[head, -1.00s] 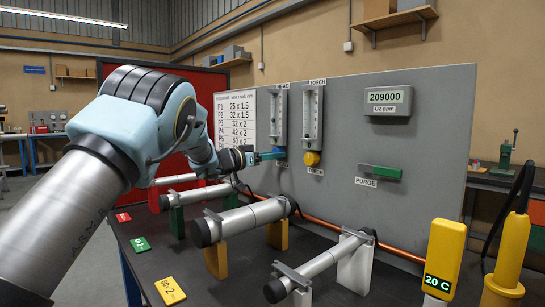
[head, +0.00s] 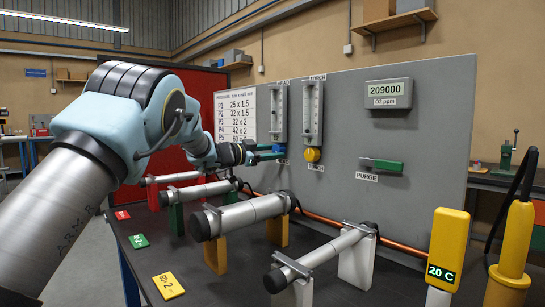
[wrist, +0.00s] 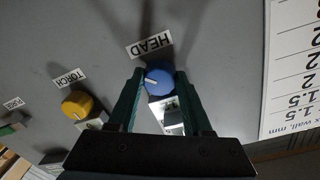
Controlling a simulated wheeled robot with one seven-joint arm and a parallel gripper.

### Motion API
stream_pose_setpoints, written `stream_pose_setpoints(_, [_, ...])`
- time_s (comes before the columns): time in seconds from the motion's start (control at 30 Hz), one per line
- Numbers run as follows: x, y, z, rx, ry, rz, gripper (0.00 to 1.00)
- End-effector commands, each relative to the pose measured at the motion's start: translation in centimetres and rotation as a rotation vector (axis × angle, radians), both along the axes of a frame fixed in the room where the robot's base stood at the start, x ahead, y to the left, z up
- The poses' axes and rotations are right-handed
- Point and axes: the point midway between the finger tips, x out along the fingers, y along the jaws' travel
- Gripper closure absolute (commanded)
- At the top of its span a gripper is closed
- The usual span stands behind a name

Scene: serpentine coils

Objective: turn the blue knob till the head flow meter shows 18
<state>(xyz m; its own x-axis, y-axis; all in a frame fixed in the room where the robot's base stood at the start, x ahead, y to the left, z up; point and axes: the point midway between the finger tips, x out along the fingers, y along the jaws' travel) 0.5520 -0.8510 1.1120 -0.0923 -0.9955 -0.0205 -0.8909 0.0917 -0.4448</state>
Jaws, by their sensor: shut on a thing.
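The blue knob (wrist: 158,82) sits on the grey panel beside the HEAD label in the wrist view. My gripper (wrist: 159,85) is shut on it, with one green finger on each side. A pale pointer mark shows on the knob's face. In the head view my gripper (head: 268,154) reaches the panel below the left flow meter (head: 279,112), the head one. The knob shows there only as a small blue patch (head: 281,148), mostly hidden by the fingers. The meter's float and scale are too small to read.
The torch flow meter (head: 313,108) with its yellow knob (head: 312,155) stands just to the right. Farther right are the green purge handle (head: 388,165) and the O2 display (head: 401,94) reading 209000. Clamped tubes (head: 243,214) on stands fill the bench below.

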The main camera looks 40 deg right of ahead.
Motion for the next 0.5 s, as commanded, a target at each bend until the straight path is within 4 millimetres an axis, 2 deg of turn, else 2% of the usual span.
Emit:
stream_pose_setpoints(0.23, [0.00,0.01,-0.09,-0.006,-0.108,-0.001,1.00])
stream_pose_setpoints(0.5, [0.02,0.02,-0.02,-0.007,-0.148,-0.001,1.00])
